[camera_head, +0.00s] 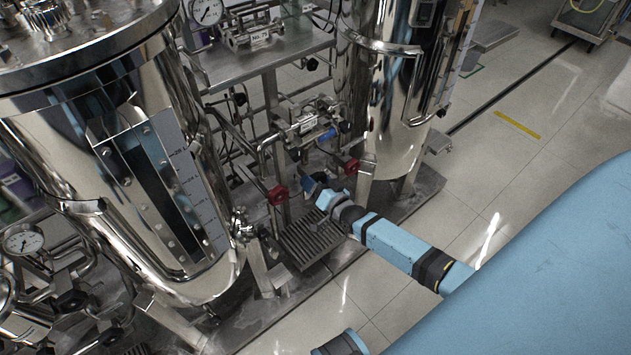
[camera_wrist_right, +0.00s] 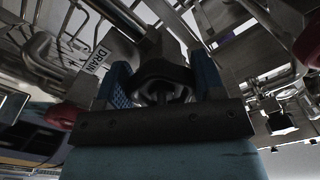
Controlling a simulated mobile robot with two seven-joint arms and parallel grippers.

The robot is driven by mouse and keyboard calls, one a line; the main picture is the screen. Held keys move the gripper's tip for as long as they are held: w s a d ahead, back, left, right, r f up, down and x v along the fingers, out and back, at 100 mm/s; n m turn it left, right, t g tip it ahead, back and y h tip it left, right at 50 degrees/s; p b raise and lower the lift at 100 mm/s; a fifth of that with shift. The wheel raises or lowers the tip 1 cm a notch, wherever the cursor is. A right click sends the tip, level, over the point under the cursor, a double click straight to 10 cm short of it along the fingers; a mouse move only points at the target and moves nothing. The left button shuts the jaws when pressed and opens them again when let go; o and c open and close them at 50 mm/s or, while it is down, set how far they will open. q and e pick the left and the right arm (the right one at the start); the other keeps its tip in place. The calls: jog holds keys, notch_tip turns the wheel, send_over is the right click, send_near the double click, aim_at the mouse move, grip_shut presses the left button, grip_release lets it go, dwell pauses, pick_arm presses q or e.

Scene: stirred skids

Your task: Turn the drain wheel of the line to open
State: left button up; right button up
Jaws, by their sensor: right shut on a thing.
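The drain wheel (camera_wrist_right: 162,75) is a black handwheel in the right wrist view, between the two blue fingers of my right gripper (camera_wrist_right: 163,88). The fingers are shut on it, one on each side of its rim. A white tag reading DRAIN (camera_wrist_right: 93,60) hangs to its left. In the head view my right gripper (camera_head: 318,187) reaches in from the right, low between the two steel tanks. The wheel itself is mostly hidden there by the gripper. How far the wheel is turned cannot be told. My left gripper does not show.
Red handwheels (camera_head: 278,194) (camera_head: 351,166) stand close on both sides of my right gripper. The large left tank (camera_head: 75,120) and the right tank (camera_head: 385,100) flank it. A grated drain (camera_head: 312,238) lies below. Open tiled floor (camera_head: 500,190) is at right.

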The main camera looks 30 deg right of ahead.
jog(key=o, duration=0.9)
pick_arm(q)
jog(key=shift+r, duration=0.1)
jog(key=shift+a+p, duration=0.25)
jog(key=shift+p, duration=0.9)
pick_arm(e)
jog(key=s, duration=0.9)
jog(key=s+d, duration=0.1)
jog(key=s, duration=0.3)
jog(key=shift+s, duration=0.4)
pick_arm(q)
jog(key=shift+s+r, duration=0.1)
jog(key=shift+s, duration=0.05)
pick_arm(e)
jog(key=shift+s, duration=0.1)
